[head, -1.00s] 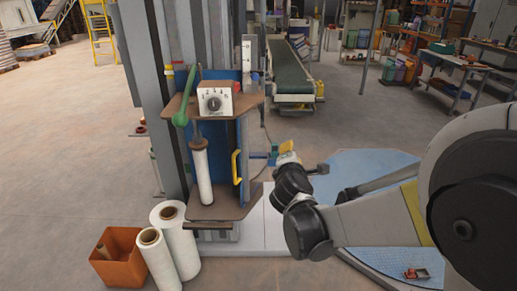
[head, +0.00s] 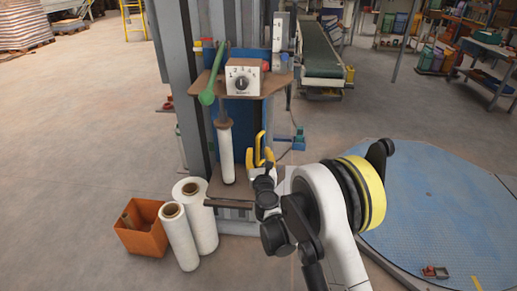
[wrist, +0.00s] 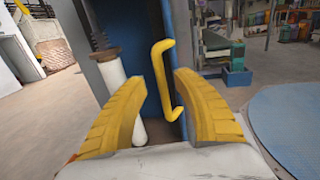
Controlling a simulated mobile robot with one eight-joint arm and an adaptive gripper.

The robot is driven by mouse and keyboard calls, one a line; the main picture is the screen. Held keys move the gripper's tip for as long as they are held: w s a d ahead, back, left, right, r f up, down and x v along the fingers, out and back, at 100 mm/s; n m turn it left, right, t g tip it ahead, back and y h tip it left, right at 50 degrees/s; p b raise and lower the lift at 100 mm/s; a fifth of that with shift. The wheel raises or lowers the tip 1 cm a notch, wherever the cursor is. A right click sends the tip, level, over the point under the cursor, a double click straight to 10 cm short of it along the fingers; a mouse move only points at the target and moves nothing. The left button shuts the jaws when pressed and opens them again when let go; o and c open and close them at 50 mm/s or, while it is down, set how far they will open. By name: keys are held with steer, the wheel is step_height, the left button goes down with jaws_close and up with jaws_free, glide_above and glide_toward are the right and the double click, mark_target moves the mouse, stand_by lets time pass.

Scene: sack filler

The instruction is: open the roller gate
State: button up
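The roller gate appears to be the blue upright panel (wrist: 182,20) on the film carriage, with a yellow bar handle (wrist: 160,82) on it. Its blue surface also shows in the head view (head: 240,118), below the dial. My gripper (wrist: 162,77) has two yellow ribbed fingers, spread apart. The handle shows in the gap between them, beyond the fingertips or level with them; I see no contact. In the head view my gripper (head: 263,152) is right at the handle, and the two yellow shapes overlap. The gate looks closed, but its edge is partly hidden.
A white film roll (head: 225,152) hangs left of the handle. A dial box (head: 243,78) and green lever (head: 208,92) sit above. Film rolls (head: 197,215) and an orange bin (head: 141,232) stand on the floor at left. A blue turntable (head: 430,205) lies at right.

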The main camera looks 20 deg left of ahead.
mark_target(258, 146)
steer(key=shift+b+x, duration=0.5)
steer(key=shift+x, duration=1.75)
jaws_close()
steer(key=shift+d, duration=0.1)
